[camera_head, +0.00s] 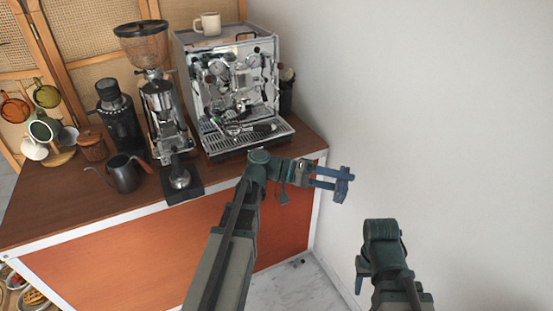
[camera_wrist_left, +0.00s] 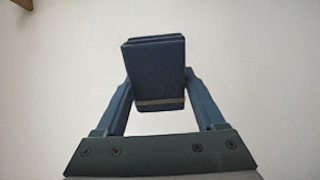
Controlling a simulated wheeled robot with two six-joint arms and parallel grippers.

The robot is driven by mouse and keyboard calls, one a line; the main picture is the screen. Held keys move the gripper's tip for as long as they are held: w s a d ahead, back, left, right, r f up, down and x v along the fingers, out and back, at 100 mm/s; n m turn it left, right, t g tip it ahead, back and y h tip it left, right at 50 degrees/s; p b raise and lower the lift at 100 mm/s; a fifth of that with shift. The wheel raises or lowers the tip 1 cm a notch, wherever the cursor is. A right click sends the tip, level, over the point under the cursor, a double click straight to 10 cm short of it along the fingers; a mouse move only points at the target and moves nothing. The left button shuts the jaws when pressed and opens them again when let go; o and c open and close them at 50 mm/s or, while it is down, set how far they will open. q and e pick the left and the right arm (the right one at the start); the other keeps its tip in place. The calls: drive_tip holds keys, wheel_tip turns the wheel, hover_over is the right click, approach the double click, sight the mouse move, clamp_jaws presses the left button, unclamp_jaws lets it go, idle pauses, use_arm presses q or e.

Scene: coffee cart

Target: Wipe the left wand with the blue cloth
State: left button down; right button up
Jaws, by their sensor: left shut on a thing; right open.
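The blue cloth (camera_wrist_left: 155,75) is a folded, dark blue pad with a pale band, held between the fingers of my left gripper (camera_wrist_left: 155,92). In the head view the left gripper (camera_head: 338,182) is shut on the cloth, in front of the white wall, right of the cart and apart from the espresso machine (camera_head: 262,82). The machine is silver and stands at the back right of the cart. I cannot pick out its left wand clearly among the shiny front parts. My right gripper (camera_head: 360,276) is lower right, open, partly hidden by its own arm, and away from the cart.
On the brown cart top (camera_head: 75,210) stand a grinder (camera_head: 163,110), a black grinder (camera_head: 119,125), a dark kettle (camera_head: 124,174) and a mug tree (camera_head: 58,155). A mug (camera_head: 208,23) sits on the machine. The white wall (camera_head: 430,100) bounds the right side.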

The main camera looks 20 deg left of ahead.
use_arm(q)
drive_tip(key=a+y+p, duration=0.1)
drive_tip(key=y+p, duration=0.1)
drive_tip(key=p, duration=0.1)
drive_tip(key=a+r+y+p, duration=0.1)
drive_tip(key=a+y+p, duration=0.1)
drive_tip(key=p, duration=0.2)
drive_tip(key=shift+s+a+n+p, duration=0.2)
drive_tip(key=shift+a+n+p, duration=0.1)
drive_tip(key=s+a+r+n+g+y+p, duration=0.1)
drive_tip(key=s+a+y+p, duration=0.1)
drive_tip(key=a+y+p, duration=0.4)
drive_tip(key=s+a+r+g+y+p, duration=0.1)
drive_tip(key=a+y+p, duration=0.6)
drive_tip(key=a, duration=0.7)
drive_tip(key=s+r+p, duration=0.1)
drive_tip(key=s+p, duration=0.1)
drive_tip(key=shift+a+r+n+g+p, duration=0.25)
drive_tip(key=shift+a+n+g+p, duration=0.15)
drive_tip(key=shift+w, duration=0.1)
wheel_tip(320, 180, down, 12)
drive_tip(key=b, duration=1.1)
drive_tip(key=shift+b, duration=0.35)
drive_tip(key=shift+r, duration=0.15)
